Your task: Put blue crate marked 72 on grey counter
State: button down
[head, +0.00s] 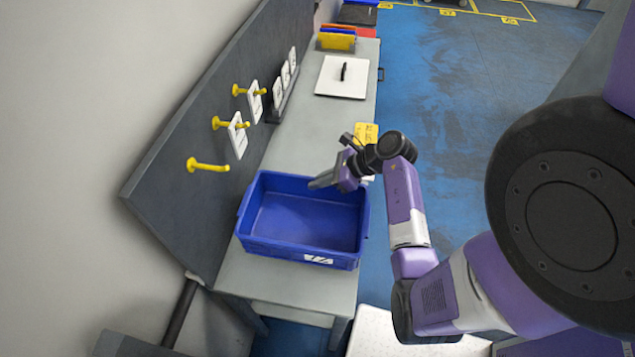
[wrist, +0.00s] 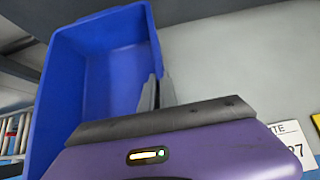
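A blue crate (head: 300,222) stands, empty, at the near end of the grey counter (head: 240,277). A white mark shows on its near wall, but I cannot read it clearly. My gripper (head: 322,182) reaches in from the right at the crate's far right corner. In the wrist view the blue crate (wrist: 108,75) opens toward the camera, and the fingers of my gripper (wrist: 157,93) stand close together on either side of its wall, closed on the rim. The crate's underside is hidden.
A grey panel with yellow hooks (head: 208,166) and white cards (head: 238,136) runs along the counter's left. A yellow label (head: 367,134) lies behind my gripper. A white board (head: 342,77) with a black item and coloured bins (head: 337,41) are farther back. Blue floor is open to the right.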

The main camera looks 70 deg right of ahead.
jog(key=shift+f, duration=0.75)
jog(key=shift+f, duration=0.15)
jog(key=c, duration=1.6)
grip_release()
jog(key=shift+c, duration=0.2)
